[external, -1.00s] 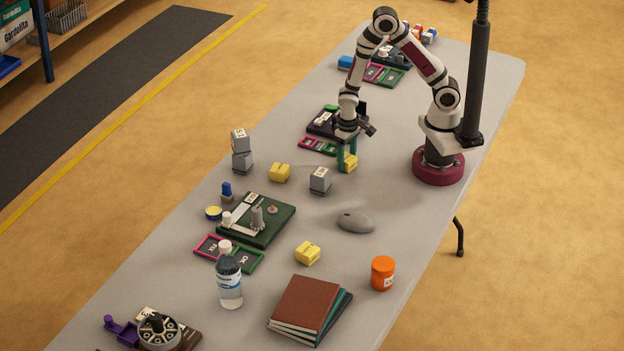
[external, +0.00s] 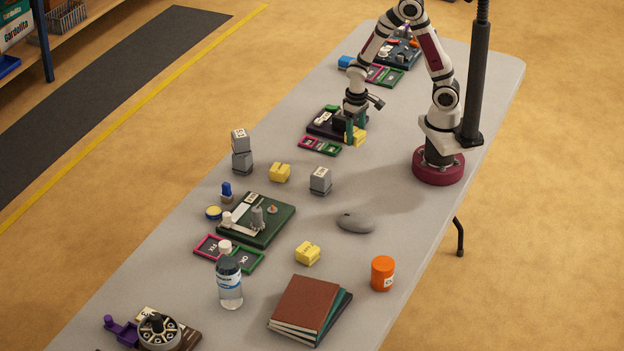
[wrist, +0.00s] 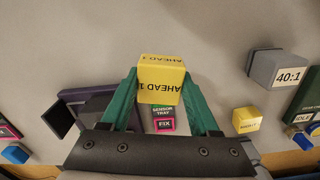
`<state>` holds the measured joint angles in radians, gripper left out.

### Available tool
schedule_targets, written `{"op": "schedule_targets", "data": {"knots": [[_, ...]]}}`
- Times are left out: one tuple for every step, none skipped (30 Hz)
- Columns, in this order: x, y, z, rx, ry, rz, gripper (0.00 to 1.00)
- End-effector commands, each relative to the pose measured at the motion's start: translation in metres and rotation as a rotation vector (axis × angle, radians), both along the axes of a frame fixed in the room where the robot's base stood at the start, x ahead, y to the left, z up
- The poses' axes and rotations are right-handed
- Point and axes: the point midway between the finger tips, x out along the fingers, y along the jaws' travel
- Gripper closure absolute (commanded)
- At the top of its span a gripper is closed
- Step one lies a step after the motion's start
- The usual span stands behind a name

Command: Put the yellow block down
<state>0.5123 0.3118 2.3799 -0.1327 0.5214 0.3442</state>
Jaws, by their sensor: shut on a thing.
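The yellow block held in my gripper (external: 352,138) has "AHEAD 1" printed on it and shows between the green fingers in the wrist view (wrist: 160,80). The same yellow block appears in the external view (external: 357,137), partly hidden by the fingers. My gripper is shut on it, beside the dark board (external: 324,124). In the wrist view a "SENSOR TRAY" label and a pink "FIX" frame (wrist: 165,125) show just below the block. The gap between block and table is hard to judge.
Other yellow blocks lie nearer the camera, one left (external: 279,172) and one beside the green board (external: 307,253). A grey mouse-like object (external: 356,223) lies right. Table right of the dark board is clear.

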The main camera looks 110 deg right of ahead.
Motion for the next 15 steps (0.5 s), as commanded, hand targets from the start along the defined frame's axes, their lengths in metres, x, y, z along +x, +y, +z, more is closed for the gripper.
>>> {"op": "schedule_targets", "data": {"knots": [[-0.009, -0.009, 0.008, -0.002, -0.004, -0.008, 0.95], [-0.014, -0.013, 0.012, -0.003, -0.004, -0.008, 0.95], [-0.022, -0.019, 0.018, -0.002, -0.004, -0.008, 0.95], [-0.027, -0.023, 0.022, -0.003, -0.003, -0.007, 0.95], [-0.032, -0.027, 0.025, -0.003, -0.003, -0.006, 0.95], [-0.038, -0.031, 0.03, -0.002, -0.002, -0.005, 0.95], [-0.042, -0.034, 0.033, -0.002, -0.002, -0.006, 0.95], [-0.045, -0.037, 0.035, -0.002, -0.002, -0.004, 0.95], [-0.048, -0.039, 0.037, 0.0, -0.001, -0.003, 0.95], [-0.05, -0.041, 0.039, -0.001, -0.002, -0.003, 0.95], [-0.052, -0.042, 0.04, -0.001, -0.002, -0.002, 0.95], [-0.053, -0.043, 0.041, -0.001, -0.001, 0.0, 0.95], [-0.054, -0.043, 0.041, -0.001, -0.001, 0.0, 0.95], [-0.054, -0.043, 0.042, 0.0, 0.0, 0.003, 0.95], [-0.051, -0.043, 0.042, 0.0, 0.0, 0.014, 0.95]]}}
